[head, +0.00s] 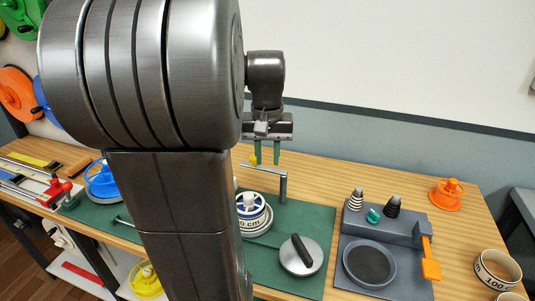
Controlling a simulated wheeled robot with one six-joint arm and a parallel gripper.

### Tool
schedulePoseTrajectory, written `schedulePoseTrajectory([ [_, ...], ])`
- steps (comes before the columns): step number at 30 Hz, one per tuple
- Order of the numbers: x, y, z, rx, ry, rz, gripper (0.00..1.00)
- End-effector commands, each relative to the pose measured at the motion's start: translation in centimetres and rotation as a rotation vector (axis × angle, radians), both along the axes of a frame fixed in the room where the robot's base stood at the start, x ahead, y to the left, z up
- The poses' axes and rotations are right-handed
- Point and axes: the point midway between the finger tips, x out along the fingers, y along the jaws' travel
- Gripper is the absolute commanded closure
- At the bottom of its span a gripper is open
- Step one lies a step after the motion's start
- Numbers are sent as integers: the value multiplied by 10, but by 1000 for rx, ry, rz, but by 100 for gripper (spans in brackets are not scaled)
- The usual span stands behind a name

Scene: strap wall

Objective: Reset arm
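My gripper (266,152) hangs above the back edge of the wooden table, fingers pointing down. Its two green fingertips are apart with a gap between them, and nothing shows in the gap. My arm's large grey links fill the left middle of the head view and hide part of the table. Below the gripper stands a grey post with a bent arm (283,185) on the green mat (317,222).
A blue-and-white reel (250,205) and a grey disc with a black handle (301,254) are on the mat. A grey station (385,232) with an orange lever (430,260), an orange spool (447,194) and a strap roll (497,270) stand right. Coloured reels fill the left.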

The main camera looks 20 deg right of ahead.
Motion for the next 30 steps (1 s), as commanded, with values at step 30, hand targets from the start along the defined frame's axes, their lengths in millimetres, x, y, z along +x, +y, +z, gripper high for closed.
schedulePoseTrajectory([
  [30, 5, 3, -121, 15, 35, -2, 73],
])
